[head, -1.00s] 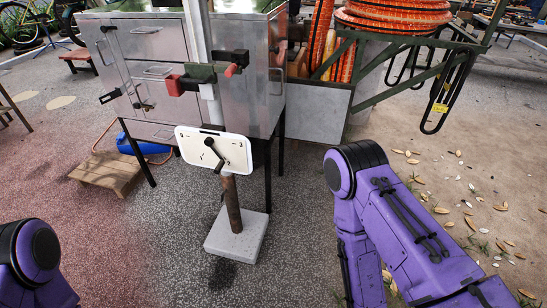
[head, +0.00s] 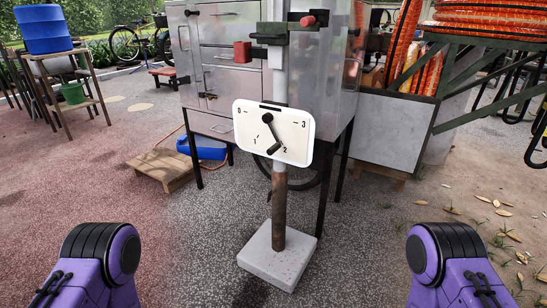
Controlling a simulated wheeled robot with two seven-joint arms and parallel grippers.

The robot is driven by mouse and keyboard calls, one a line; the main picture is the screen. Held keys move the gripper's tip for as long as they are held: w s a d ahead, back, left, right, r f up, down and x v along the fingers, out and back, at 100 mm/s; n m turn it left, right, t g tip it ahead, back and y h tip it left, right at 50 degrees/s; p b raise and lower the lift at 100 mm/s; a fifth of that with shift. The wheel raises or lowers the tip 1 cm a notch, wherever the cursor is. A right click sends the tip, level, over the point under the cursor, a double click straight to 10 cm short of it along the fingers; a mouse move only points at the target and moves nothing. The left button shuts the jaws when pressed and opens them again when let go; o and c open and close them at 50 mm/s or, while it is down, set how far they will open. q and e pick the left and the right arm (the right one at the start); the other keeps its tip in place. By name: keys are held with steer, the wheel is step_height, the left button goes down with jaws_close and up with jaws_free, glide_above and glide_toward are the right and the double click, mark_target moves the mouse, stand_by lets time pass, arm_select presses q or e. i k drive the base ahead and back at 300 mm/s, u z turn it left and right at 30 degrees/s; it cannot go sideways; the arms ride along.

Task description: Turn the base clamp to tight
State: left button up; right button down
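A white dial plate (head: 245,130) marked 0 to 3 is mounted on an upright post. A dark crank handle (head: 271,134) on it slants down to the right, its lower end near the 2. The post (head: 279,215) is rusty below the plate and stands in a pale square base block (head: 270,262). Higher up, a dark green clamp-like bracket (head: 270,34) carries a red block (head: 242,52) and a red knob (head: 307,20). No part is visibly labelled as the base clamp. Both grippers are out of view; only my purple arm links show at the bottom corners.
A metal cabinet (head: 230,75) on dark legs stands behind the post. A wooden step (head: 162,169) and a blue tank (head: 205,147) lie left of it. A grey panel (head: 392,128) and green frame with orange hose stand right. Ground in front is clear.

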mark_target(271, 193)
steer(key=z, duration=0.75)
steer(key=i, duration=0.5)
steer(key=z, duration=0.1)
